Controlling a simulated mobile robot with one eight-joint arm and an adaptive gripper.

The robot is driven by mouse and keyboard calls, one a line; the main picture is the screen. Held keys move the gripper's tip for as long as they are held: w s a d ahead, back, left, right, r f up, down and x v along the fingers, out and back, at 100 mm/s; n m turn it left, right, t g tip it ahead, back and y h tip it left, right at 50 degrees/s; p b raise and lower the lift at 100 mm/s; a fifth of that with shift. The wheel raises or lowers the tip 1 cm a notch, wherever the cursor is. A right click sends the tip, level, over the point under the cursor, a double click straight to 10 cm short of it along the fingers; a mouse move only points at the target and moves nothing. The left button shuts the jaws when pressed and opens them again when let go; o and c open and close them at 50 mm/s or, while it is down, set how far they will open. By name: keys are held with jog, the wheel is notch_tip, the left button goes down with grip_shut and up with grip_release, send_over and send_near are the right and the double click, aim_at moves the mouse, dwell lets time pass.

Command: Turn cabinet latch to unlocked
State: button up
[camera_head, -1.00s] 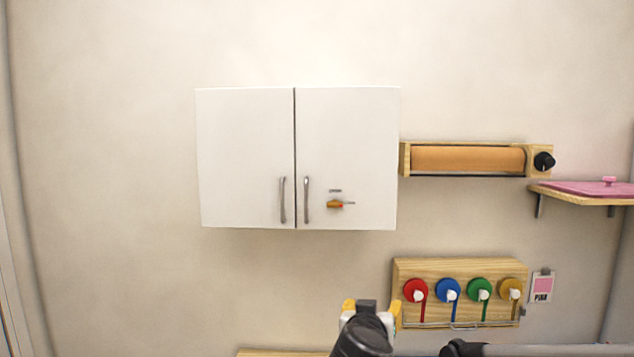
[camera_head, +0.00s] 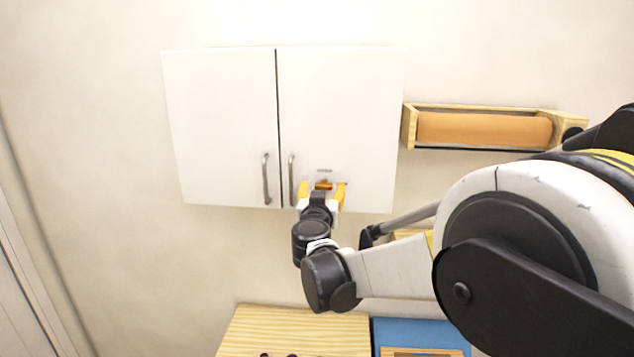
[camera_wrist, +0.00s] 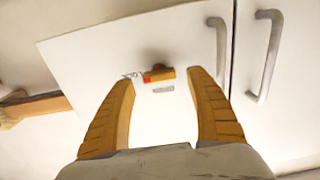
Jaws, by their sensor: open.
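The white wall cabinet (camera_head: 222,120) has two shut doors, each with a grey bar handle. The orange latch (camera_head: 324,185) sits low on the right door, under a small grey label plate. In the head view the latch lies about level. In the wrist view the latch (camera_wrist: 158,76) has a red end and an orange body, with a dark round part beside it. My gripper (camera_head: 323,187) is open, its yellow fingers on either side of the latch. The wrist view shows the latch between and just beyond the fingertips (camera_wrist: 162,77), with a gap on both sides.
The right door's handle (camera_head: 291,180) is close to the left finger in the head view. A wooden holder with an orange roll (camera_head: 484,128) is right of the cabinet. A wooden surface (camera_head: 290,330) and a blue panel (camera_head: 420,333) lie below.

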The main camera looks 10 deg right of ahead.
jog(key=shift+x, duration=1.25)
jog(key=shift+s+r, duration=0.1)
jog(key=c, duration=1.2)
jog(key=n+b, duration=0.2)
jog(key=n, duration=0.2)
jog(key=shift+a+b, duration=0.15)
jog(key=shift+b, duration=0.15)
jog(key=n+b, duration=0.1)
jog(key=n, duration=0.1)
jog(key=n+b, duration=0.1)
jog(key=n, duration=0.2)
jog(key=shift+a+f+b, duration=0.1)
jog(key=shift+f+b, duration=0.1)
jog(key=shift+b, duration=0.15)
jog(key=n+b, duration=0.1)
jog(key=n, duration=0.4)
jog(key=shift+a+b, duration=0.1)
jog(key=shift+b, duration=0.25)
jog(key=shift+f+n+b, duration=0.1)
jog(key=shift+n+b, duration=0.4)
jog(key=shift+n, duration=1.4)
